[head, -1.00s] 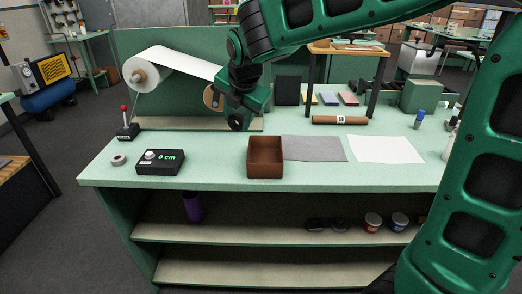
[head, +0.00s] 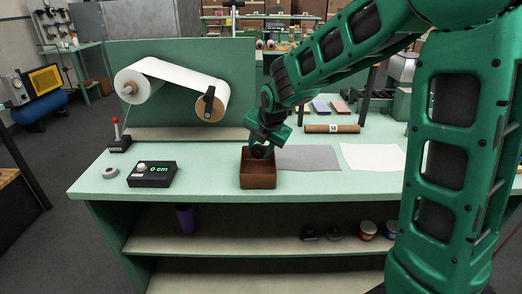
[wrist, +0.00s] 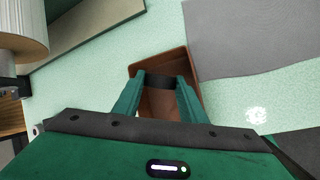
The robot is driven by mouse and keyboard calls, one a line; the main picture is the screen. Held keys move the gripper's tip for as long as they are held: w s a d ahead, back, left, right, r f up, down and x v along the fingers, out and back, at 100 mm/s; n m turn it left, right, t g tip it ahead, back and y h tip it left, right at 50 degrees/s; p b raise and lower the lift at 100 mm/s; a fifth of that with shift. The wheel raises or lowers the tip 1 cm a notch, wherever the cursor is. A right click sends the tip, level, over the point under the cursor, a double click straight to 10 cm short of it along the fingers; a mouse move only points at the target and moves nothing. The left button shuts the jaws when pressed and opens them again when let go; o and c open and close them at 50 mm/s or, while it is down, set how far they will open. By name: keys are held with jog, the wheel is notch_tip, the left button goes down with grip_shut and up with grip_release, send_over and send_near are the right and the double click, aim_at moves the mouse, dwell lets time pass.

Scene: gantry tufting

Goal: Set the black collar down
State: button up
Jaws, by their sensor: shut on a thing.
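The black collar (wrist: 160,83) is between the fingertips of my gripper (wrist: 158,85) in the wrist view. My gripper is shut on it. In the head view my gripper (head: 262,150) points down at the brown box (head: 258,182), at its back part. The wrist view shows the collar over the open box (wrist: 178,57), with the box's inside floor visible below. I cannot tell whether the collar touches the box floor. The collar itself is hard to make out in the head view.
A grey sheet (head: 309,158) and a white sheet (head: 373,157) lie right of the box. A paper roll stand (head: 170,134) is behind. The table front edge is close to the box.

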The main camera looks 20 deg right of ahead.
jog(key=shift+f, duration=0.25)
jog(key=shift+f, duration=0.1)
jog(key=shift+f, duration=0.35)
jog(key=shift+f, duration=0.2)
jog(key=o, duration=1.1)
jog(key=shift+c, duration=0.2)
jog(key=shift+r, duration=0.15)
jog(key=shift+r, duration=0.35)
jog(key=v, duration=1.2)
jog(key=shift+r, duration=0.15)
